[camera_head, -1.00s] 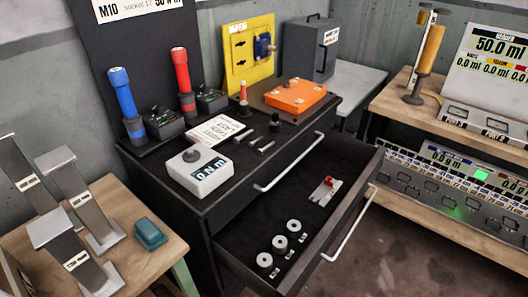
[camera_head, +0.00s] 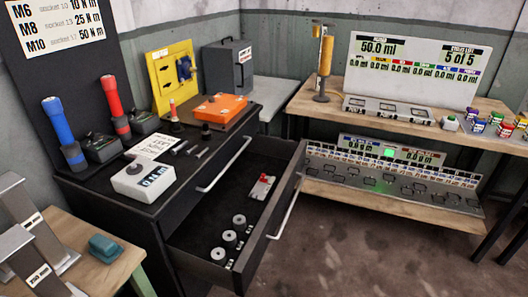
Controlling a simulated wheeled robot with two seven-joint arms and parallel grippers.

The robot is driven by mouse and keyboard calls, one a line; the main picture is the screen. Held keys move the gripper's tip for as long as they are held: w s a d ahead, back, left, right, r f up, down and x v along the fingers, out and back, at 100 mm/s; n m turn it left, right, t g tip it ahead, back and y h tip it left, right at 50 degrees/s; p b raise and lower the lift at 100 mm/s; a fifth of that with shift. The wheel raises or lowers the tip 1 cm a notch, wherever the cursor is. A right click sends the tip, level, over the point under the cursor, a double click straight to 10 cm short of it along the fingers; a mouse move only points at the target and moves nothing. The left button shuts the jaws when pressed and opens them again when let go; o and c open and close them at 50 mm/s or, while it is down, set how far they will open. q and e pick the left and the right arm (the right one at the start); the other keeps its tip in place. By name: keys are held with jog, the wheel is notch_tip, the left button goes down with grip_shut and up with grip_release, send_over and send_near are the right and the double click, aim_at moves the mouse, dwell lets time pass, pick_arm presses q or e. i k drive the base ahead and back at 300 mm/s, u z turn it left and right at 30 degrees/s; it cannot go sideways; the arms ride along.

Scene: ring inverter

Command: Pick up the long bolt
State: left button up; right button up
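Several small bolt-like metal pieces (camera_head: 191,150) lie on the black cabinet top (camera_head: 160,203), between the white card and the front edge. A lighter one (camera_head: 203,153) lies at their right end, and a darker one (camera_head: 180,146) at their left. They are too small for me to tell which is the long bolt. Neither of my grippers shows in the head view.
The cabinet's drawer (camera_head: 283,200) stands open, with several grey rings (camera_head: 229,238) and a red-topped piece (camera_head: 262,181) inside. A white torque display (camera_head: 142,180), blue driver (camera_head: 58,120), red driver (camera_head: 112,95) and orange block (camera_head: 220,107) stand on top. Wooden tables flank it.

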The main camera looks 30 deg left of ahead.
aim_at(197, 157)
jog(key=z, duration=0.65)
jog(key=i, duration=1.55)
jog(key=u, duration=0.65)
